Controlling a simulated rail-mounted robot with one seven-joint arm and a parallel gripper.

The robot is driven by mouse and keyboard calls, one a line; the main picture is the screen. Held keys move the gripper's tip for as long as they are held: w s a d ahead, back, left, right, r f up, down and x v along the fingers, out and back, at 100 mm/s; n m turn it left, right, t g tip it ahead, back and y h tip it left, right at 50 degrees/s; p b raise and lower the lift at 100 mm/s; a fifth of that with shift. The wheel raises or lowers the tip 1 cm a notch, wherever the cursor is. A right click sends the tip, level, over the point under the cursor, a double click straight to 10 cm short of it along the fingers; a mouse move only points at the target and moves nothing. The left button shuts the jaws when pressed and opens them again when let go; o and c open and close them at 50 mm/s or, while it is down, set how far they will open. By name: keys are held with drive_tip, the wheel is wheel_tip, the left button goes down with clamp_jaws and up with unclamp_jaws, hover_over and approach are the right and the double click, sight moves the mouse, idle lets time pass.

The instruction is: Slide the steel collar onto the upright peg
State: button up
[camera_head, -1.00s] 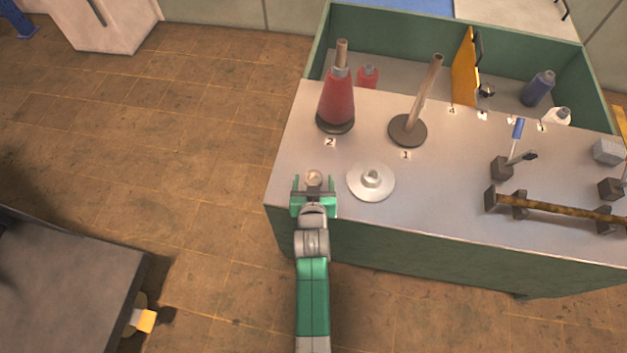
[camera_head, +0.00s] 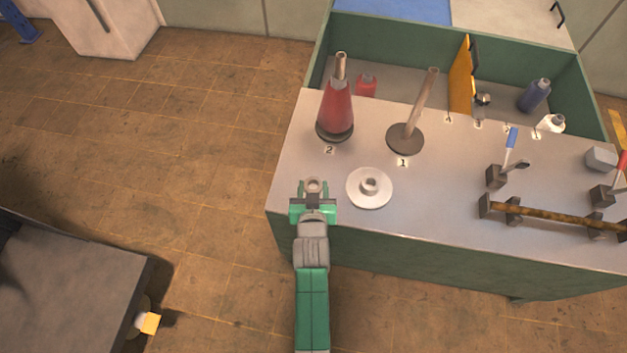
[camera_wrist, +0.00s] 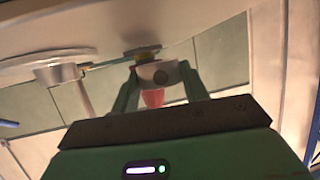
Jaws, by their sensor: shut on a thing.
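My gripper (camera_head: 313,188) is shut on the small grey steel collar (camera_head: 314,184) near the table's front left edge. A bare upright peg (camera_head: 422,100) stands on a dark round base by label 1, behind and to the right of my gripper. A second peg (camera_head: 341,68), by label 2, carries a red cone (camera_head: 337,112) and stands behind my gripper.
A pale flanged disc (camera_head: 369,188) lies just right of my gripper. Tools in blocks and a rusty bar (camera_head: 555,210) occupy the table's right side. A green-walled bin (camera_head: 395,40) with bottles and a yellow plate (camera_head: 462,75) lies behind. Open floor is left.

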drive_tip(key=s+r+p, duration=0.1)
drive_tip(key=s+p, duration=0.3)
drive_tip(key=s, duration=1)
drive_tip(key=shift+s+a, duration=0.2)
drive_tip(key=shift+a, duration=0.1)
drive_tip(key=shift+r, duration=0.1)
